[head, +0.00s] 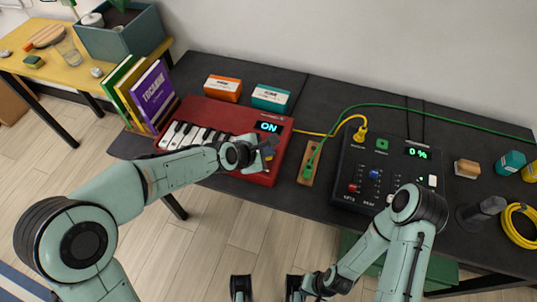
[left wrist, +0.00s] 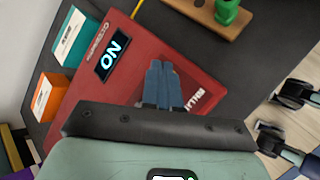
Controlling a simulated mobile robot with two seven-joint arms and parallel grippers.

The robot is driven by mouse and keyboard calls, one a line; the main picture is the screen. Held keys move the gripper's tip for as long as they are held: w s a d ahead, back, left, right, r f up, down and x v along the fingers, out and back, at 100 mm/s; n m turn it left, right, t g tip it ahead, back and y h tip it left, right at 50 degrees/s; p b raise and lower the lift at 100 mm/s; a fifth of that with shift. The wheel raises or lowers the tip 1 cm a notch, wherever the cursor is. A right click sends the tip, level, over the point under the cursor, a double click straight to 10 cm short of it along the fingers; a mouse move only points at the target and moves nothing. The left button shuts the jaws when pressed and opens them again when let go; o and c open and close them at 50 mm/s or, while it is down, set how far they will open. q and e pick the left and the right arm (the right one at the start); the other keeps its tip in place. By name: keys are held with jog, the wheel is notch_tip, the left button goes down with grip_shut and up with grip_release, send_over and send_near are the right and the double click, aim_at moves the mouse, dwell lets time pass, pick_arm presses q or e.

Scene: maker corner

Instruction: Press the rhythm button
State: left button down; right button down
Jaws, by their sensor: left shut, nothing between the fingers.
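The red keyboard (head: 220,117) lies on the dark table, with white and black keys at its left and a lit display (head: 269,127) reading ON. It also shows in the left wrist view (left wrist: 150,45). My left gripper (head: 268,152) is over its right part. In the left wrist view the left fingers (left wrist: 160,68) are shut together with nothing between them, close above the red casing. A white label (left wrist: 193,101) beside them is partly covered. The rhythm button is not clearly visible; contact cannot be told.
A black control box (head: 385,180) with knobs and a 0 % display stands to the right. A wooden block with a green plug (head: 309,173) lies between. Orange (head: 223,88) and teal (head: 270,97) boxes sit behind the keyboard; books (head: 140,92) stand at its left.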

aim_at(267, 159)
dwell(0.6)
pick_arm(q)
jog(key=shift+f+b, duration=0.3)
jog(key=shift+f, duration=0.2)
jog(key=shift+r, duration=0.1)
jog(key=shift+r+p, duration=0.35)
jog(key=shift+p, duration=0.2)
notch_tip(267, 159, up, 6)
jog(key=p, duration=0.6)
jog(key=shift+r, duration=0.1)
dwell(0.3)
